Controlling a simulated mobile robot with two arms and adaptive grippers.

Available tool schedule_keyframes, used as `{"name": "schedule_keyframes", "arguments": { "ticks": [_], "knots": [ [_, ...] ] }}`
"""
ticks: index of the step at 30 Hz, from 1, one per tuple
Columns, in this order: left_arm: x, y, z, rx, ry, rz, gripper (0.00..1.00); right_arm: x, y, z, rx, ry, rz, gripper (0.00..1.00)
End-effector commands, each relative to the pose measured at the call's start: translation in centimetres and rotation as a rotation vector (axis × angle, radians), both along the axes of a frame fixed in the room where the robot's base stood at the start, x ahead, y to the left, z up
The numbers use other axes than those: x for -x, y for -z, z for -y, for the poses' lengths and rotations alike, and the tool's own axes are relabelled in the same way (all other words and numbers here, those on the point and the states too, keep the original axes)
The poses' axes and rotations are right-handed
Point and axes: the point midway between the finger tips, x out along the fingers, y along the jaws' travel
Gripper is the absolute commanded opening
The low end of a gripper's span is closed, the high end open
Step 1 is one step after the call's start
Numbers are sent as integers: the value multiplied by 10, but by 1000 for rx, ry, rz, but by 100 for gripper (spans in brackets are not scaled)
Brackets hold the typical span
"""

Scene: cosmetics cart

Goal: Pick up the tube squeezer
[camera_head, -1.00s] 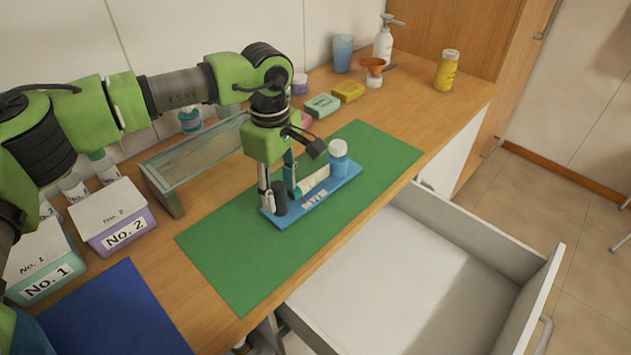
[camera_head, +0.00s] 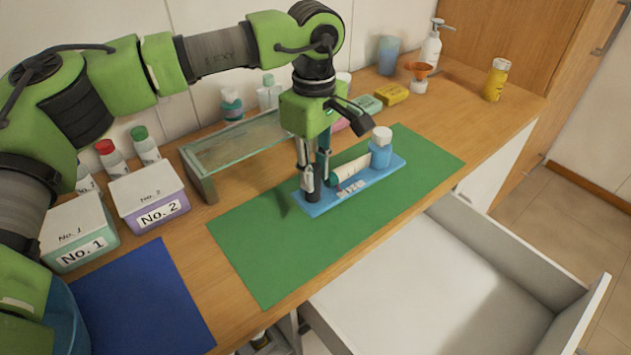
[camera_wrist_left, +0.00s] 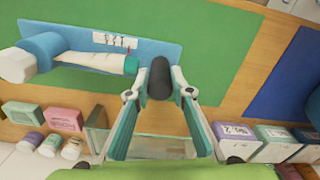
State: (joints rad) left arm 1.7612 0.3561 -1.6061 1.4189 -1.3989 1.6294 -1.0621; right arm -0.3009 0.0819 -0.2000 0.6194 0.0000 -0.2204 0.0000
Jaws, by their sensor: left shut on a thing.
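A dark upright cylinder (camera_head: 312,192), which I take to be the tube squeezer, is at the left end of the blue tray (camera_head: 393,171). My left gripper (camera_head: 315,182) points down and is shut on it. In the left wrist view the black cylinder (camera_wrist_left: 160,79) sits between the fingertips of my left gripper (camera_wrist_left: 161,90). I cannot tell whether it is clear of the tray. A pale tube (camera_head: 350,169) and a blue bottle with a white cap (camera_head: 380,152) are on the tray beside it. My right gripper is not in view.
The tray is on a green mat (camera_head: 270,255). A glass-topped stand (camera_head: 240,145) is behind the arm. Box No. 1 (camera_head: 80,235) and box No. 2 (camera_head: 150,195) are at left, near a blue mat (camera_head: 145,300). An open white drawer (camera_head: 440,285) juts out in front.

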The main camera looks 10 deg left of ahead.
Motion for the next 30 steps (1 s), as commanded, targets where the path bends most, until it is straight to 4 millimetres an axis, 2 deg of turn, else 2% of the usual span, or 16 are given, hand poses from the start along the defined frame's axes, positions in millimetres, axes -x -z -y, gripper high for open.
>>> {"name": "schedule_keyframes", "arguments": {
  "ticks": [1, 5, 9, 15, 21, 30],
  "knots": [
    [9, -10, 2, 4, 4, 7, 0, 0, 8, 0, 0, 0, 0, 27],
    [35, -40, 4, 3, 4, 8, 0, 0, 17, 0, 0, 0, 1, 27],
    [71, -54, 8, 2, 4, 6, 0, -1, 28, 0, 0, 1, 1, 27],
    [105, -70, 12, 3, 1, 4, 0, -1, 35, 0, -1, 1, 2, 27],
    [119, -77, 13, 1, -2, 2, 0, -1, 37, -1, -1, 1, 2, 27],
    [120, -79, 14, 1, -2, 2, 0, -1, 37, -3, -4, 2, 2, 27]
  ]
}}
